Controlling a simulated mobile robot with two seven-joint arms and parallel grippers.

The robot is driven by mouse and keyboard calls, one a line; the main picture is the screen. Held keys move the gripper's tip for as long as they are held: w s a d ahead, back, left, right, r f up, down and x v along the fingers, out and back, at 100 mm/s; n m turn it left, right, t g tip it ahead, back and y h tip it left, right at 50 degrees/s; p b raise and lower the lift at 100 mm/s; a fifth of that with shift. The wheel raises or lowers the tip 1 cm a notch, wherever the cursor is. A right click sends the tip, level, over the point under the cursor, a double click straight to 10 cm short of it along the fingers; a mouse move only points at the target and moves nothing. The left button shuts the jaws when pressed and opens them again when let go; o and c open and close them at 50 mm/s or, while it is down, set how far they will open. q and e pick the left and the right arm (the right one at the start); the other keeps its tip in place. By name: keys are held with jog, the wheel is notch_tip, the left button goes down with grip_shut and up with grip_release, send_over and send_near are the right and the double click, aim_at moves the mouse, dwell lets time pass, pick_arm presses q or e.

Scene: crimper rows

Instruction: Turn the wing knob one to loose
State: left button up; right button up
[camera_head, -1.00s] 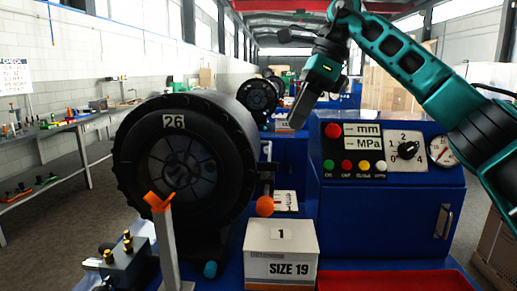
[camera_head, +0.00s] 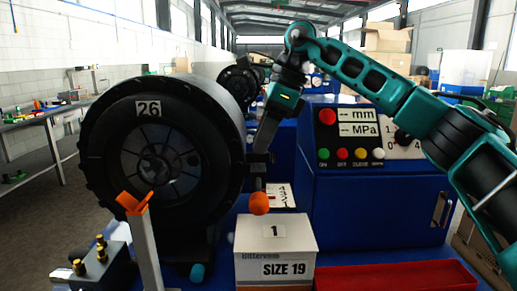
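I cannot pick out a part clearly marked as wing knob one. An orange wing-shaped piece (camera_head: 135,203) sits on top of a grey post (camera_head: 146,250) in front of the big black round crimper head (camera_head: 100,135) marked 26. An orange ball knob (camera_head: 258,203) hangs on a short stem at the head's right side. My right gripper (camera_head: 262,148) points down just above that stem, beside the head. Whether it touches anything there is unclear, and its finger gap cannot be made out. My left gripper is not in view.
A blue control cabinet (camera_head: 375,210) stands on the right; my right arm partly covers its dial. A white SIZE 19 box (camera_head: 275,250) and a red tray (camera_head: 395,277) are in front. A small block with brass fittings (camera_head: 100,262) is at lower left.

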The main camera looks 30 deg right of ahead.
aim_at(258, 160)
jog(key=shift+x, duration=1.15)
grip_shut()
